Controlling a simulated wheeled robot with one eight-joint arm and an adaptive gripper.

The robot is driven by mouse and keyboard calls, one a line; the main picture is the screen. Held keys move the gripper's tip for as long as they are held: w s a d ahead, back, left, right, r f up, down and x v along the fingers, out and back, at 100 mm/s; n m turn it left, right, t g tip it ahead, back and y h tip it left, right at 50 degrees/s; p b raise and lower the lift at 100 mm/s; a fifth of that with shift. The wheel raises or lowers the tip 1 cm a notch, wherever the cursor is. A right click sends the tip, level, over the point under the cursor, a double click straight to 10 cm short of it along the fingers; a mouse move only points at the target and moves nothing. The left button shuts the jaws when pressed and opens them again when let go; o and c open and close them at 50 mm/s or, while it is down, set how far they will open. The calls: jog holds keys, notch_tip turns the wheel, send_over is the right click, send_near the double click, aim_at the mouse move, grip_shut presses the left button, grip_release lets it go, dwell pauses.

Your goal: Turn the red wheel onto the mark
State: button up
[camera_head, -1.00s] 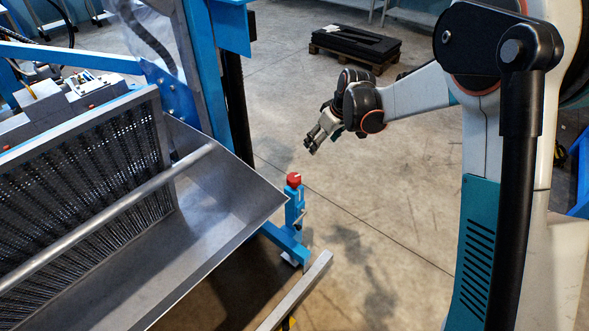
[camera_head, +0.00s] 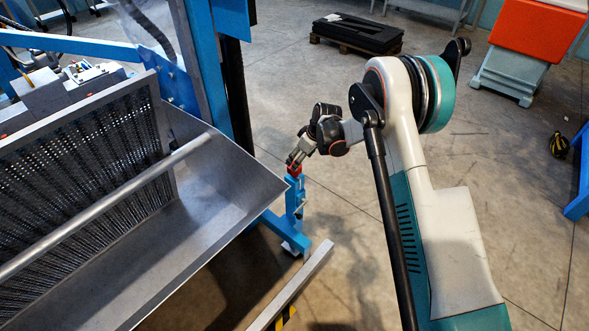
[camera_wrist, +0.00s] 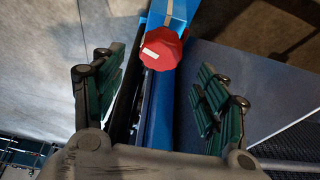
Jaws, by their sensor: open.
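The red wheel (camera_head: 295,171) is a small knob on top of a blue post (camera_head: 293,200) beside the steel trough. In the wrist view the wheel (camera_wrist: 165,48) is faceted, with a white patch on its left side. A pale stripe (camera_wrist: 169,9) runs on the blue surface just beyond the wheel; the white patch points away from it, to the left. My gripper (camera_head: 291,163) is at the wheel, partly covering it. In the wrist view my gripper (camera_wrist: 160,80) is open, its green-padded fingers on both sides and apart from the wheel.
The steel trough (camera_head: 225,190) with its perforated screen (camera_head: 85,165) lies close on the left. A blue frame (camera_head: 208,85) rises behind it. A metal bar (camera_head: 290,288) lies low in front. Open floor (camera_head: 340,235) is at the right; a dark pallet load (camera_head: 357,33) stands farther back.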

jog(key=b+x, duration=0.2)
jog(key=x, duration=0.5)
jog(key=shift+c, duration=0.6)
